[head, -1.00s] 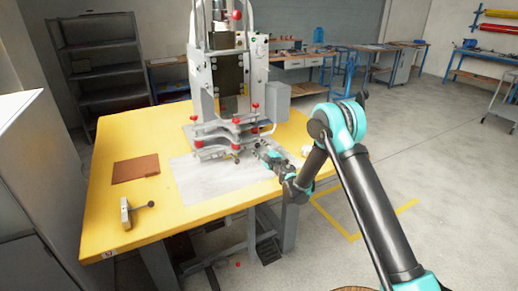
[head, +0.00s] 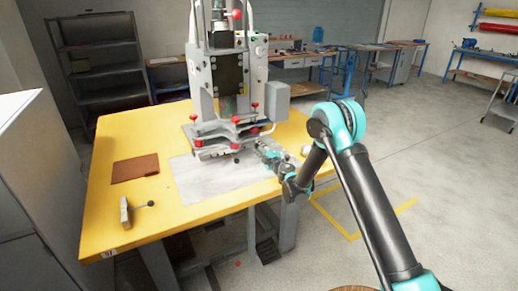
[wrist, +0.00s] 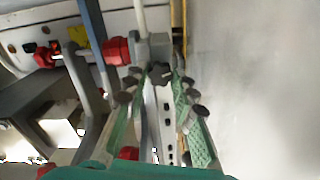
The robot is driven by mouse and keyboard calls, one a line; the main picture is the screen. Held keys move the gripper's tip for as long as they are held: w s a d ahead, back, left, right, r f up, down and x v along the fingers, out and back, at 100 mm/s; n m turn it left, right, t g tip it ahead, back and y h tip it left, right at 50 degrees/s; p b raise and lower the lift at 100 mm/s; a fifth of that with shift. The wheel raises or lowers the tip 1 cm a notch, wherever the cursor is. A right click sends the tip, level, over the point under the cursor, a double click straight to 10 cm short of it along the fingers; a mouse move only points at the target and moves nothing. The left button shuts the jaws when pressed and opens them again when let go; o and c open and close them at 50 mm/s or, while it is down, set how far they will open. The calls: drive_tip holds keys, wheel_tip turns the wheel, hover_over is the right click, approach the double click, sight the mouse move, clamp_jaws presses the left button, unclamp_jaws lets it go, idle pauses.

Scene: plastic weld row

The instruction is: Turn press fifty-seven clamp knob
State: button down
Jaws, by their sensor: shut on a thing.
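The press (head: 228,85) is a tall grey machine with red knobs, standing at the back of a yellow-topped bench (head: 110,215). My gripper (head: 262,147) reaches in from the right to the lower right side of the press. In the wrist view, the two green-padded fingers (wrist: 161,85) close together on a small dark knob (wrist: 160,71), which I take to be the clamp knob. The fingers hide part of it, and its turn angle cannot be told. A red knob (wrist: 116,50) is just left of the fingertips. The gripped knob cannot be made out in the head view.
A pale sheet (head: 205,182) lies in front of the press. A brown pad (head: 135,168) and a small metal block with a dark-knobbed handle (head: 126,211) lie on the left of the bench. A grey box (head: 276,103) juts from the press's right side. The floor at right is open.

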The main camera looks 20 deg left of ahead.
drive_tip(key=c, duration=1.3)
unclamp_jaws()
drive_tip(key=shift+o, duration=0.2)
drive_tip(key=shift+v, duration=3.8)
